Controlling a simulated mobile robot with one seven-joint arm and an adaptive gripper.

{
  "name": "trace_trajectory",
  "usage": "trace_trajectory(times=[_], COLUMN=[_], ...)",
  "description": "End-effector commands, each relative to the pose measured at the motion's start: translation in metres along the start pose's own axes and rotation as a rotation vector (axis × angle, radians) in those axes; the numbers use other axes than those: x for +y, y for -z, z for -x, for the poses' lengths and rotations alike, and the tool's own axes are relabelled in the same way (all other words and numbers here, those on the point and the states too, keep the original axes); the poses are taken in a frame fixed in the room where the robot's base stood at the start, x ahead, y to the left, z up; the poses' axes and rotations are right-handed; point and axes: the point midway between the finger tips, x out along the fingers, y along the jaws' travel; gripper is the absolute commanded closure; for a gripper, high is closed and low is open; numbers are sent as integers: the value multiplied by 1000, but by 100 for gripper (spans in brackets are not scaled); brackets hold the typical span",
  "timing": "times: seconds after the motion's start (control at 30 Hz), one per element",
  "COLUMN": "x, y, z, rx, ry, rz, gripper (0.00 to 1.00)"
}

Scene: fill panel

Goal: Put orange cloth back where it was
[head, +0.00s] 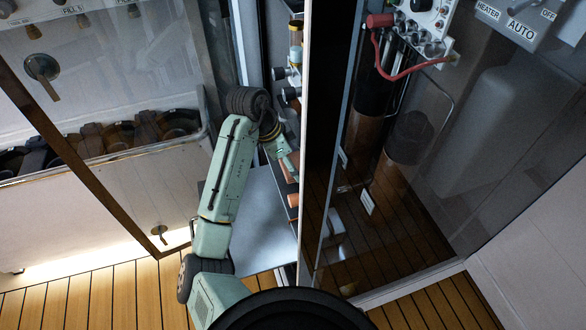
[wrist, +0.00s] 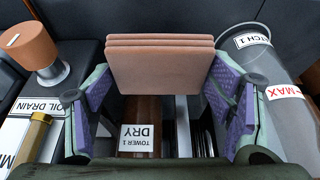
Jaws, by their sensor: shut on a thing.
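The orange cloth (wrist: 160,66) is a folded, pinkish-orange stack of layers at the top middle of the wrist view. My gripper (wrist: 163,84) has its purple-padded fingers at the cloth's left and right edges and is shut on it. In the head view my gripper (head: 282,150) reaches into the narrow opening beside the glass door; the cloth cannot be told apart surely there. Below the cloth in the wrist view is a white label reading TOWER 1 DRY (wrist: 140,138). The surface directly under the cloth is partly hidden.
An orange-capped knob (wrist: 32,48) and a gold-topped cylinder (wrist: 30,136) stand left of my gripper. A grey cylinder (wrist: 262,62) with labels is close on the right.

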Motion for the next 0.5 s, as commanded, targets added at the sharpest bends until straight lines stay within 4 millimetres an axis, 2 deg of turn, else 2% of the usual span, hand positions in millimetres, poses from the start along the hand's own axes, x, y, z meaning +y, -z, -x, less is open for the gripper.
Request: trace_trajectory(times=[0.23, 0.5], x=[1, 0], y=[-13, -11], z=[-30, -38], rx=[0, 0], ry=[-2, 0], rz=[1, -2], gripper=[52, 52])
